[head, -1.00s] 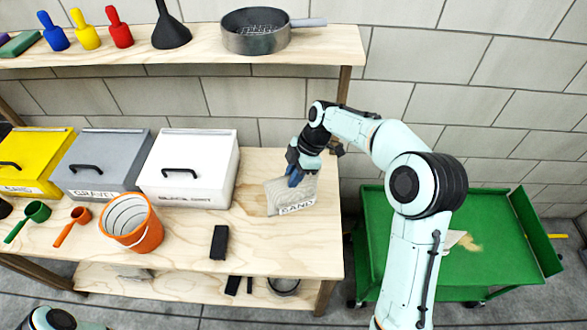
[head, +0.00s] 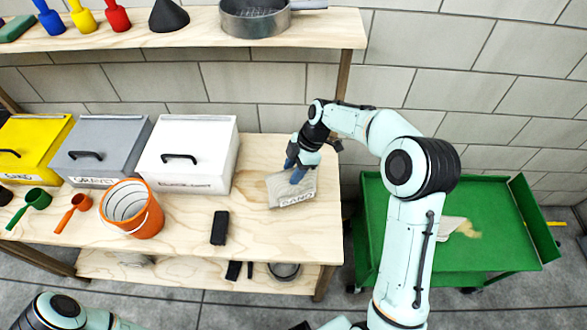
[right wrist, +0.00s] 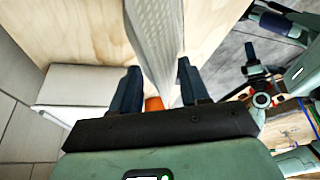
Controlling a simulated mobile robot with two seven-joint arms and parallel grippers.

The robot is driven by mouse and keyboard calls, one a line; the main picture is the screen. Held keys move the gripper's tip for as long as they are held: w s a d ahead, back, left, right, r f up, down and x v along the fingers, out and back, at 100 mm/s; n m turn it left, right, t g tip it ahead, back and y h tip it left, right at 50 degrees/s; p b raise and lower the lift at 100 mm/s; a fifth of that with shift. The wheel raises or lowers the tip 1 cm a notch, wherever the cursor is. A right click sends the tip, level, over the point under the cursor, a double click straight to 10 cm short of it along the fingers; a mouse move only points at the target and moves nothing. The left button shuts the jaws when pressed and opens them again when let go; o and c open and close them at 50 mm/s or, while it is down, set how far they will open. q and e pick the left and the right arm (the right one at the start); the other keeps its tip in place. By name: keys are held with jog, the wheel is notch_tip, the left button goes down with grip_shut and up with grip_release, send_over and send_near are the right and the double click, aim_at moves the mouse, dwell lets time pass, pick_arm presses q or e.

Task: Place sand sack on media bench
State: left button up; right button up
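The sand sack (head: 291,187) is a pale grey bag with a SAND label. It stands on the right end of the light wooden bench (head: 265,232), roughly upright. My right gripper (head: 297,172) is at its upper edge. In the right wrist view the sack (right wrist: 157,40) shows nearly edge-on between the fingers (right wrist: 157,85). The fingers are spread, with a gap between the left finger and the sack. Whether the sack touches the right finger is unclear. My left gripper is out of view; only part of that arm shows at the lower left.
White (head: 188,155), grey (head: 98,150) and yellow (head: 35,150) bins line the bench's back. An orange bucket (head: 132,210), scoops and a black block (head: 219,228) stand in front. A green cart (head: 480,255) is at right. A shelf (head: 330,30) spans above.

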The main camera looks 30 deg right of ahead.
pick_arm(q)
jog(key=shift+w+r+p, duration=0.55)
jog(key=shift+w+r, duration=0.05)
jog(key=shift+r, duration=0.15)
pick_arm(e)
jog(key=v, duration=1.2)
jog(key=shift+a+r, duration=0.1)
